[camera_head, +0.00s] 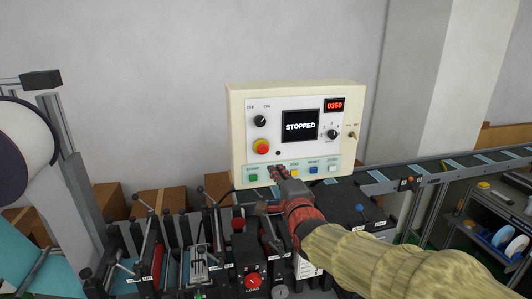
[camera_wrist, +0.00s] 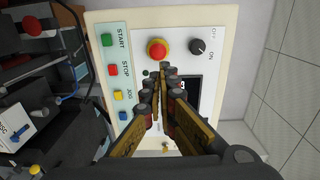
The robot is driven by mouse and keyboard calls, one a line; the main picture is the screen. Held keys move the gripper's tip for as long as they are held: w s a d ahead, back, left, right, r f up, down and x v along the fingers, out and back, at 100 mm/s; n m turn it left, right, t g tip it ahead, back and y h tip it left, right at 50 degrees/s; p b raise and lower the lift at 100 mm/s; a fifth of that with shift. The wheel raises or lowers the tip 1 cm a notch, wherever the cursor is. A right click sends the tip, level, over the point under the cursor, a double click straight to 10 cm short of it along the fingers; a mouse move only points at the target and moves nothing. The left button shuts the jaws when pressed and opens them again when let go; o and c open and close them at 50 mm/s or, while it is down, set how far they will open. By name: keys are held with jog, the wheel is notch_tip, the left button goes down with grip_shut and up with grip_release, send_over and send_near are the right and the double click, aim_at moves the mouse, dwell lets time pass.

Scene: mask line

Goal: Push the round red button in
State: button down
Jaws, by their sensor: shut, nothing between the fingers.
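The round red button (camera_head: 261,147) is a mushroom-shaped knob on a yellow ring, at the lower left of the cream control box's (camera_head: 235,130) front panel. It also shows in the wrist view (camera_wrist: 157,49), just above my fingertips, with nothing covering it. My gripper (camera_head: 278,172) is shut and empty, below and slightly right of the red button in the head view. In the wrist view my gripper's (camera_wrist: 165,76) fingers point at the panel; a gap between them and the red button shows in the picture. Distance to the panel is hard to tell.
The panel's screen (camera_head: 300,126) reads STOPPED. A row of square buttons, with green START (camera_head: 254,178) and yellow JOG (camera_head: 295,173), runs along the bottom; my gripper hides the STOP area in the head view. A black knob (camera_head: 260,121) sits above the red button. Machinery stands below.

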aim_at(263, 147)
jog(key=shift+s, duration=0.15)
jog(key=p+x, duration=0.4)
jog(key=x, duration=1)
jog(key=shift+b+x, duration=0.8)
jog(key=shift+b, duration=0.15)
jog(key=shift+r, duration=0.25)
